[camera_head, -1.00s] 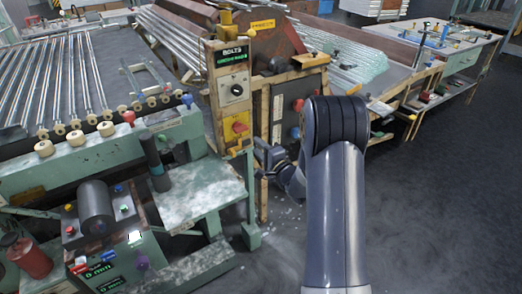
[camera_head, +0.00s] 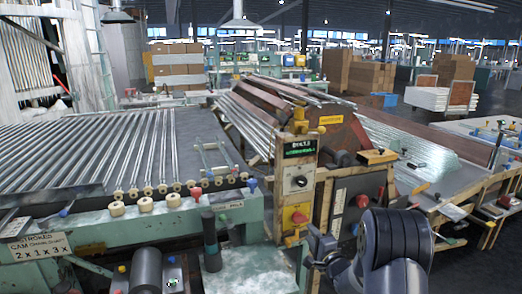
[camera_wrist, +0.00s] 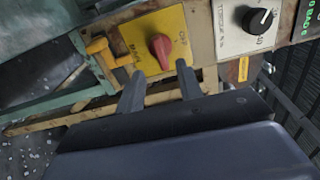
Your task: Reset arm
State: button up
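My gripper (camera_wrist: 160,80) shows in the wrist view with its two fingers apart and nothing between the tips. A red rotary knob (camera_wrist: 160,48) on a yellow plate (camera_wrist: 128,36) lies just beyond the fingertips, with a visible gap. In the head view my gripper (camera_head: 318,244) is small and partly hidden by my arm, close to the wooden control post (camera_head: 298,180). The red knob (camera_head: 299,217) shows on that post's yellow plate.
A black dial (camera_wrist: 258,21) sits beside the yellow plate. A green machine bed (camera_head: 120,228) with glass tubes stands left. A wooden-framed bench (camera_head: 440,205) stands right. Boxes (camera_head: 177,66) stand behind.

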aim_at(302, 222)
jog(key=x, duration=0.6)
jog(key=shift+w, duration=0.1)
